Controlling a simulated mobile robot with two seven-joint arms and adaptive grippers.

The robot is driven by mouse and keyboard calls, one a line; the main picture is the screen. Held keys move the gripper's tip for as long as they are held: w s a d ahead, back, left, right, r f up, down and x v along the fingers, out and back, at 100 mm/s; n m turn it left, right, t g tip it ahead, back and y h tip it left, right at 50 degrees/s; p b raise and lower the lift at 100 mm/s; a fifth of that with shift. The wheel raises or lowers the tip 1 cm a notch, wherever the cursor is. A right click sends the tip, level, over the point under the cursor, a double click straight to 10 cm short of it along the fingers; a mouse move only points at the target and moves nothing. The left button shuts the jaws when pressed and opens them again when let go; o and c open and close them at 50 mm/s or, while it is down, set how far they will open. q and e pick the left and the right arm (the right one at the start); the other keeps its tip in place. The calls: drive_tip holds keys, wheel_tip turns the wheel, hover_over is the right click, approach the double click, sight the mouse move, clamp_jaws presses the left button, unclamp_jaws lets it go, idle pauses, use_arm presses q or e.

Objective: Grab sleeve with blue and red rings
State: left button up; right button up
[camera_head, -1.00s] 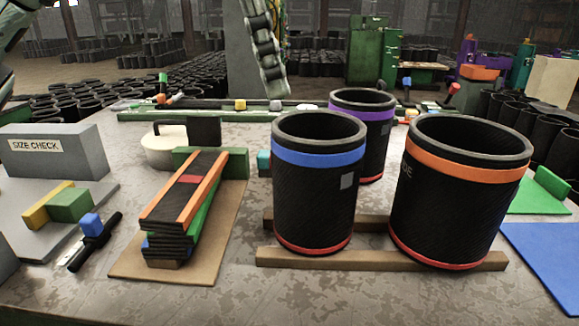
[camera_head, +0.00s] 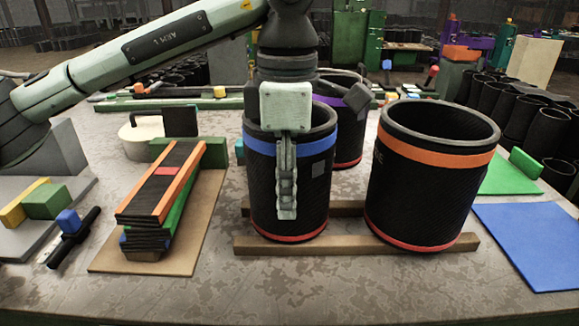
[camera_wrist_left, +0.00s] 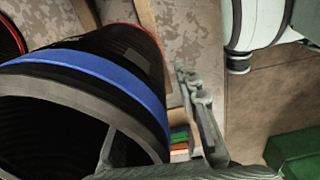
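The sleeve with blue and red rings (camera_head: 318,185) is a black upright cylinder, with a blue band near the top and a red one at its foot. It stands on wooden strips. My left gripper (camera_head: 287,190) points down over its near rim. One finger hangs outside the near wall; the other is hidden in the head view. In the left wrist view, the sleeve's blue band (camera_wrist_left: 110,75) is close beside the outer finger, with a gap between. A grey bar crosses the mouth, seemingly the other finger. The gripper looks open around the wall. My right gripper is out of view.
An orange-and-red-ringed sleeve (camera_head: 425,185) stands close on the right. A purple-ringed sleeve (camera_head: 348,130) stands behind, partly hidden by my gripper. A stack of flat black pieces (camera_head: 160,190) lies left on a brown board (camera_head: 185,255). The table front is clear.

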use_arm(q)
clamp_jaws()
drive_tip(key=shift+r, duration=0.2)
idle(0.6)
